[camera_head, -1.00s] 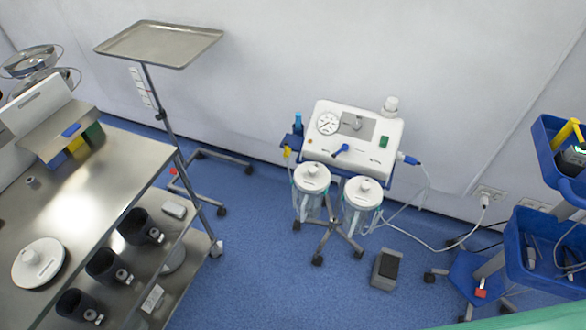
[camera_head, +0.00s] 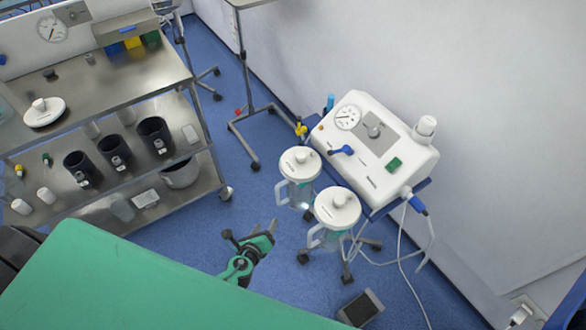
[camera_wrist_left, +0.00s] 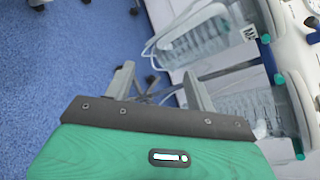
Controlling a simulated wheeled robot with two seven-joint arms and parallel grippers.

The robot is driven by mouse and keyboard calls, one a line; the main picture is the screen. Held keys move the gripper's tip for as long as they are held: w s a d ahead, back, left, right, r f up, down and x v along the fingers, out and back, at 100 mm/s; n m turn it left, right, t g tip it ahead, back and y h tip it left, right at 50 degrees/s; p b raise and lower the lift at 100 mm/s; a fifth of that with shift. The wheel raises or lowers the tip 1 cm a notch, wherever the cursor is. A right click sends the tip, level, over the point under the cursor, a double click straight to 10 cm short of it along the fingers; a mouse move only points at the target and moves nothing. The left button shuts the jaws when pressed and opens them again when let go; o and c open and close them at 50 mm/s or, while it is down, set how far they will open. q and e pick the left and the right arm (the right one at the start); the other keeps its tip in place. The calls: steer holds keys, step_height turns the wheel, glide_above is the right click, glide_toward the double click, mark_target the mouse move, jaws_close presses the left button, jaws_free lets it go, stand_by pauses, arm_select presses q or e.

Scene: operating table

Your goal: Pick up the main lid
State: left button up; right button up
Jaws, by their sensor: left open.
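Two clear canisters with round white knobbed lids stand beside the white suction machine in the head view. One lid (camera_head: 300,163) is at the left, the other (camera_head: 337,207) at the right and nearer. A separate round white lid with a knob (camera_head: 44,113) lies on the steel cart's top. I cannot tell which one is the main lid. My left gripper (camera_head: 250,232) is open and empty, below and left of the canisters. In the left wrist view its fingers (camera_wrist_left: 158,75) are apart, with the clear canisters (camera_wrist_left: 240,97) to the right. My right gripper is not in view.
The white suction machine (camera_head: 375,150) stands behind the canisters, with cables trailing right. A steel cart (camera_head: 150,75) with dark cups is at the left. A green surface (camera_head: 150,285) fills the lower left. A foot pedal (camera_head: 360,308) lies on the blue floor.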

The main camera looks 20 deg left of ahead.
arm_select(q)
steer(key=w+d+r+m+t+h+b, duration=0.1)
steer(key=w+d+r+m+t+b, duration=0.2)
steer(key=r+m, duration=0.85)
steer(key=n+t+p, duration=0.2)
steer(key=n, duration=0.1)
glide_toward(299, 161)
steer(key=w, duration=0.1)
steer(key=w+a, duration=0.1)
steer(key=w, duration=0.1)
steer(key=shift+w, duration=0.35)
steer(key=shift+w+d, duration=0.15)
steer(key=shift+w, duration=0.6)
steer(key=w, duration=0.2)
steer(key=w+d, duration=0.1)
steer(key=w, duration=0.1)
steer(key=shift+w+r, duration=0.1)
steer(key=shift+r, duration=0.2)
steer(key=shift+w, duration=0.3)
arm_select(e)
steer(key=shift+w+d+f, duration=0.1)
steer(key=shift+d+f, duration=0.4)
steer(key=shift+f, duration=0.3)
arm_select(q)
steer(key=c, duration=1.1)
